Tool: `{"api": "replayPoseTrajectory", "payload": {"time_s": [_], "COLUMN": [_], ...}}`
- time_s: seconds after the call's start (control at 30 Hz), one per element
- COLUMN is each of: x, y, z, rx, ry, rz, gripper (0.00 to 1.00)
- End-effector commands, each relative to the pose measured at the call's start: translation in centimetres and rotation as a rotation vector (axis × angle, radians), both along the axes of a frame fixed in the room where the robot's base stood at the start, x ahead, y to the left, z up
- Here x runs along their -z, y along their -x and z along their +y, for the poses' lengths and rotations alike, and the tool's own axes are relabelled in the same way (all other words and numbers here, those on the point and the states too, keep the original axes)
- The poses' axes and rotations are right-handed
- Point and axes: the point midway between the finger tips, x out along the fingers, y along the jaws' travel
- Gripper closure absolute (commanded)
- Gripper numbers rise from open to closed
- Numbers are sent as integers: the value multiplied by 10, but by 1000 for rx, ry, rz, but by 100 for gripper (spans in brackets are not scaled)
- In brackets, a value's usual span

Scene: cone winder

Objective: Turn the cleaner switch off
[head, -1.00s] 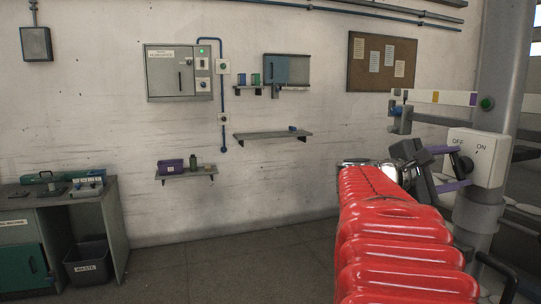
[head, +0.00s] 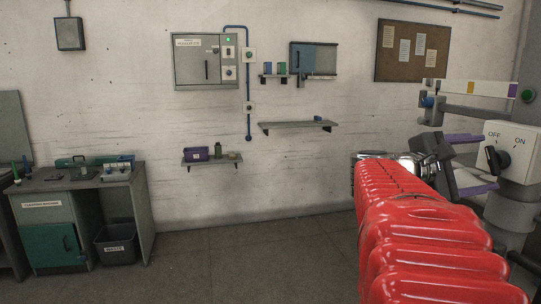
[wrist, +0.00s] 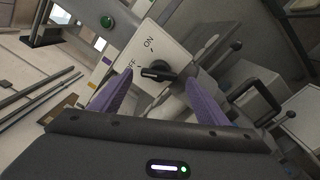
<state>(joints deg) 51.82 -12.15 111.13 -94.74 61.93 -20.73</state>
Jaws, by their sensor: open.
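The cleaner switch is a white box (head: 514,146) marked OFF and ON, at the right in the head view, with a dark rotary knob (head: 504,160). In the wrist view the knob (wrist: 160,72) has its pointed end with a light mark towards the OFF label. My gripper (head: 484,163) has purple fingers spread apart and is empty. Its tips are just short of the knob, one above and one below its level in the head view. In the wrist view the fingers (wrist: 157,84) stand either side of the knob, apparently clear of it.
A white bar with coloured patches (head: 470,87) and a green button (head: 528,96) sit above the switch box. A grey pillar is behind the box. A wall cabinet (head: 206,62), shelves (head: 298,125) and a desk (head: 80,180) are far off; the floor between is open.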

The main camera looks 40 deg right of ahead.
Motion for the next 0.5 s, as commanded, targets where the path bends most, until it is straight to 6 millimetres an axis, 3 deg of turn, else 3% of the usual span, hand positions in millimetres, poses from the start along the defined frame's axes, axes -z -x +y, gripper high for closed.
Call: {"api": "replayPoseTrajectory", "payload": {"time_s": [0.5], "x": [1], "y": [-27], "z": [60], "rx": [-4], "ry": [-1], "rz": [0], "gripper": [31]}}
